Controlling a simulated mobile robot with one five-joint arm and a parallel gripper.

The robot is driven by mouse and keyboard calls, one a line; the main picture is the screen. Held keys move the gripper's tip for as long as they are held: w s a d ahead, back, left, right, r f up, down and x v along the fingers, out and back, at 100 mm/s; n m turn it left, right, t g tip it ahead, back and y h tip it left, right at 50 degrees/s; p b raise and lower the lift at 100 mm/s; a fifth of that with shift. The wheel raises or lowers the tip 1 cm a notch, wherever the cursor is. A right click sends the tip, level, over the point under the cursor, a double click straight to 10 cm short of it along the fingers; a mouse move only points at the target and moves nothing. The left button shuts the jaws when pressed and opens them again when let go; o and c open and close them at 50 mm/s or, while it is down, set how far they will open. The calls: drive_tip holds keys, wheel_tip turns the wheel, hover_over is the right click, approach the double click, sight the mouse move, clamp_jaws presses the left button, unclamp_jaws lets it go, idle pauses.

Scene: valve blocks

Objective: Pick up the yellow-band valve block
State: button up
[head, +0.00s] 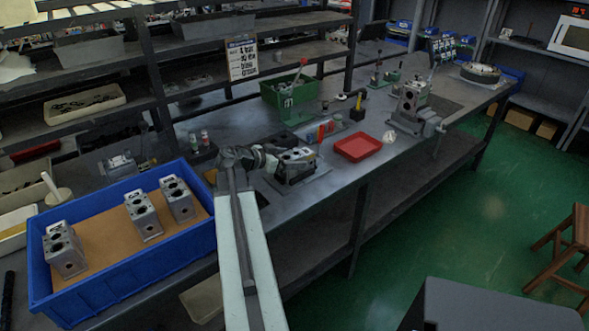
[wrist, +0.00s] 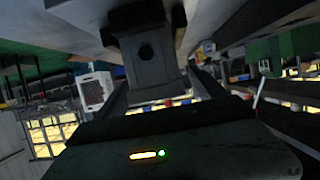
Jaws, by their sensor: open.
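A grey metal valve block (head: 297,158) sits on a dark plate on the bench, just right of my gripper (head: 262,158) in the head view. The gripper is open; I cannot tell whether the fingers touch the block. Three more valve blocks stand in the blue crate: one at the left (head: 65,250), one in the middle (head: 143,215) and one at the right (head: 177,199). I cannot make out a yellow band on any block.
The blue crate (head: 135,282) stands at the left, below the shelves. A red tray (head: 357,147), a green bin (head: 289,92) and a large grey vise-like fixture (head: 409,104) are further along the bench. A wooden stool (head: 570,245) stands on the green floor at right.

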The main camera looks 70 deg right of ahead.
drive_tip(key=x, duration=0.2)
drive_tip(key=shift+s+d+f, duration=0.2)
drive_tip(key=shift+r, duration=0.1)
clamp_jaws()
drive_tip(key=shift+r, duration=0.15)
